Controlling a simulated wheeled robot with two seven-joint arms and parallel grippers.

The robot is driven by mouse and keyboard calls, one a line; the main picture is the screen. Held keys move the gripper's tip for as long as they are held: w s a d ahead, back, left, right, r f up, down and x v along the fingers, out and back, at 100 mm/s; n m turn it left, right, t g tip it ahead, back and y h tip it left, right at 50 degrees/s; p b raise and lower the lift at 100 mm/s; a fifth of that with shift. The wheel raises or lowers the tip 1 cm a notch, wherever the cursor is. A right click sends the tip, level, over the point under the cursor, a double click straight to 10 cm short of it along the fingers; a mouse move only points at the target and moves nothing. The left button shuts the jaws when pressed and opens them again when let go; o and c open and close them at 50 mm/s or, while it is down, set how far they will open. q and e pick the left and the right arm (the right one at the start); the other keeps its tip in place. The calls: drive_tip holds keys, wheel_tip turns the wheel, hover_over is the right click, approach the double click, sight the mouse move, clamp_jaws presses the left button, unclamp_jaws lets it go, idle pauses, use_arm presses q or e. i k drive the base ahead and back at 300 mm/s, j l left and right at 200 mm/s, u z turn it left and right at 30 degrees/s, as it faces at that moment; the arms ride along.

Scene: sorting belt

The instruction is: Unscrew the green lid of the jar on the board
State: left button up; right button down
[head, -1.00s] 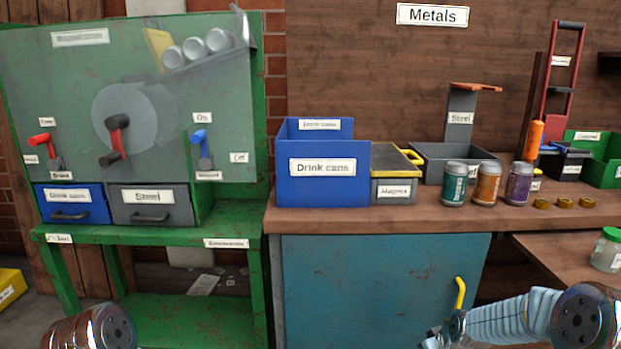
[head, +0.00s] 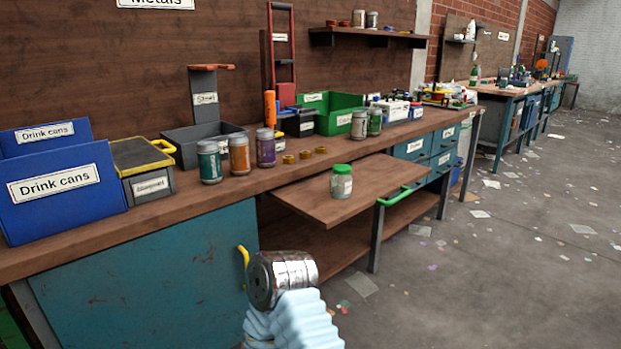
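The jar (head: 341,186) is a small clear jar with a pale label, standing upright on the pull-out wooden board (head: 318,204). Its green lid (head: 342,169) sits on top of it. Part of one of my arms shows at the bottom centre, in front of the blue cabinet and well short of the jar. No gripper fingers are visible in the head view, and nothing of mine touches the jar.
Open floor (head: 470,270) lies to the right.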

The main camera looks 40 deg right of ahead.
sight(340, 185)
drive_tip(key=z, duration=1.7)
drive_tip(key=i+l+u, duration=0.15)
drive_tip(key=l, duration=0.15)
drive_tip(key=i+l+u, duration=0.2)
drive_tip(key=l, duration=0.15)
drive_tip(key=k, duration=0.15)
